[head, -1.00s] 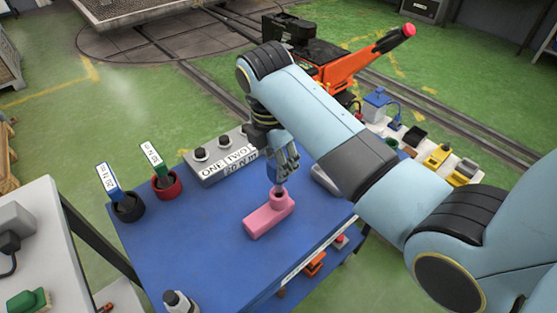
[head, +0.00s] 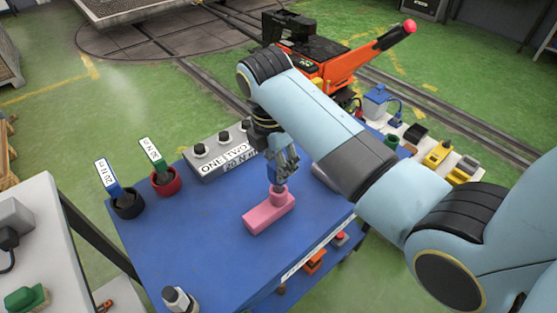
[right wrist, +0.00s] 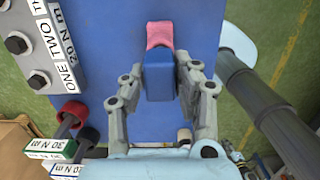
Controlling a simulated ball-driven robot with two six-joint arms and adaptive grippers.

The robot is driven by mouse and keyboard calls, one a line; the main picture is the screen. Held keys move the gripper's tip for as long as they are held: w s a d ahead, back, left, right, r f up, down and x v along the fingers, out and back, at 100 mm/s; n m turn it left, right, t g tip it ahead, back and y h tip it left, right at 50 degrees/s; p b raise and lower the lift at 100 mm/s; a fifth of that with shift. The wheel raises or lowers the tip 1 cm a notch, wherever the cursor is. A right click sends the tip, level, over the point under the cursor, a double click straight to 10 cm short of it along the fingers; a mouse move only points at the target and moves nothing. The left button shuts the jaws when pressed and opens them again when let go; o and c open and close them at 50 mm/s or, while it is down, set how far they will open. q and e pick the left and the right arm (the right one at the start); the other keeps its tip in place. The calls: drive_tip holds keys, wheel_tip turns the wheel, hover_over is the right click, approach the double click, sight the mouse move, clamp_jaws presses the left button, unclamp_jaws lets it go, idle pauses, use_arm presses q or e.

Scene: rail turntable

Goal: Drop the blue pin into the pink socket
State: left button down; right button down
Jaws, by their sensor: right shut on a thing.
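The pink socket (head: 268,213) lies on the blue table top, with a raised round collar at its far right end. My right gripper (head: 282,170) points down over that collar, shut on the blue pin (head: 275,172). The pin's lower end meets the collar; how deep it sits inside is hidden. In the right wrist view the blue pin (right wrist: 158,75) is between the two fingers of the gripper (right wrist: 160,85), and part of the pink socket (right wrist: 159,34) shows beyond it. My left gripper is not in view.
The blue table (head: 190,235) is clear left of the socket. A grey box with knobs and labels (head: 215,160) stands at its back edge. Black (head: 127,206) and red (head: 166,182) cups with labelled handles stand at the left. A small bottle-like item (head: 178,299) is near the front.

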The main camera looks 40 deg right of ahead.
drive_tip(key=shift+f+b, duration=0.7)
drive_tip(key=shift+f, duration=1.1)
drive_tip(key=c, duration=0.9)
unclamp_jaws()
drive_tip(key=r, duration=0.4)
drive_tip(key=a+r, duration=0.1)
drive_tip(key=r, duration=0.7)
drive_tip(key=shift+a, duration=0.25)
